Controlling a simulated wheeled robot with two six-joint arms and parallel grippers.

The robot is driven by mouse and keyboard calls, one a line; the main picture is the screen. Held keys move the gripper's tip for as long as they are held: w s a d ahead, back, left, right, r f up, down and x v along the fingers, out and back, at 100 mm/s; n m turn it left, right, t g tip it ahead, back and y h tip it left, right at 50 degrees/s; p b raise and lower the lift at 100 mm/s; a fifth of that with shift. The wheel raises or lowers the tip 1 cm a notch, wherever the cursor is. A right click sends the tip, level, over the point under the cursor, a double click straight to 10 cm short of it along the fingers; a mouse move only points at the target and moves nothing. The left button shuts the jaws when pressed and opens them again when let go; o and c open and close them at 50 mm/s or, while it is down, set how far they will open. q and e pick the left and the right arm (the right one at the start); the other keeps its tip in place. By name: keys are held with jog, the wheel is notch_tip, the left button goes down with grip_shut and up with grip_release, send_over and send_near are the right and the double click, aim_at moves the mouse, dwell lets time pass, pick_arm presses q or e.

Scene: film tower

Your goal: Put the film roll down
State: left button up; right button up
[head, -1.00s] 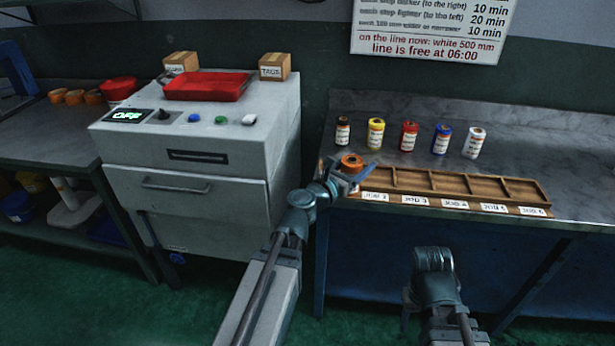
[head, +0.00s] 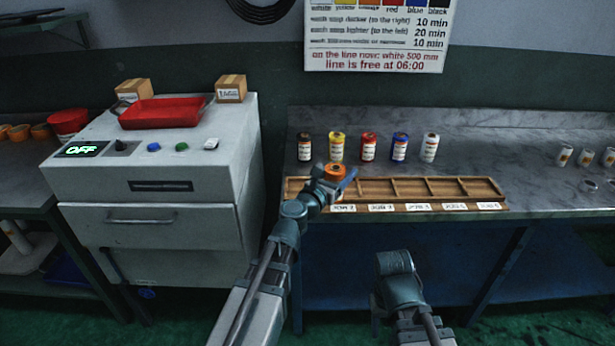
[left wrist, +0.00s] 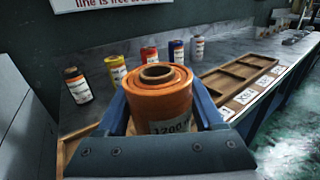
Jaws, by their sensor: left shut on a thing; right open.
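An orange film roll (head: 336,171) is held upright in my left gripper (head: 338,181), above the left end of the wooden tray (head: 376,188) on the grey table. In the left wrist view the orange roll (left wrist: 160,98) fills the space between the blue fingers, and part of a label reading 1200 shows on it. The tray has several compartments with job labels along its front edge, and those I can see look empty. Its left end is partly hidden by my gripper.
Several rolls stand behind the tray: black (head: 304,147), yellow (head: 337,146), red (head: 369,147), blue (head: 399,147) and white (head: 430,148). A grey machine (head: 160,180) reading OFF stands left, with a red tray (head: 163,112) on it. Small white rolls (head: 586,157) stand far right.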

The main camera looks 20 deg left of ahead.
pick_arm(q)
jog(key=w+a+f+b, duration=0.1)
jog(key=w+a, duration=0.6)
jog(key=a, duration=0.3)
jog(key=shift+a+f, duration=0.15)
jog(key=shift+a, duration=0.15)
notch_tip(320, 180, down, 4)
jog(key=b, duration=0.3)
jog(key=shift+r, duration=0.25)
jog(key=shift+b, duration=0.3)
jog(key=shift+f, duration=0.15)
jog(key=o, duration=1.5)
jog(key=shift+o, duration=0.2)
jog(key=shift+r, duration=0.3)
jog(key=v, duration=1.2)
